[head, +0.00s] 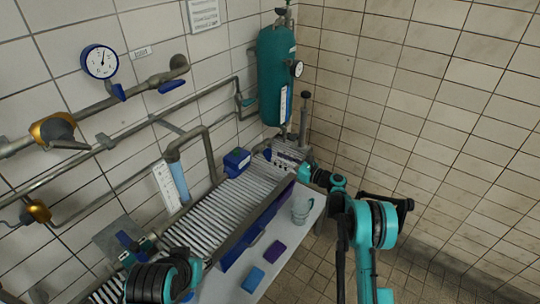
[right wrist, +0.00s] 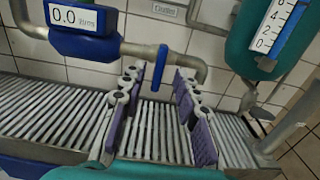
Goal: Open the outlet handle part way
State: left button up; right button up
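The outlet handle (right wrist: 160,66) is a blue lever hanging from a grey pipe in the right wrist view. A small sign, which seems to read Outlet, is on the wall above it. My right gripper (right wrist: 158,112) is open, with two grey fingers with purple pads spread apart. The lever shows in the gap between them, nearer the left finger; I see no clear contact.
A blue meter (right wrist: 85,35) reading 0.0 sits on the pipe left of the handle. A teal tank (head: 276,75) stands close on the right. The roller conveyor (head: 215,212) runs below. A table holds a jug (head: 302,208) and small blue and purple blocks.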

aim_at(271, 154)
jog(key=shift+b+x, duration=0.5)
jog(key=shift+x, duration=2.3)
grip_shut()
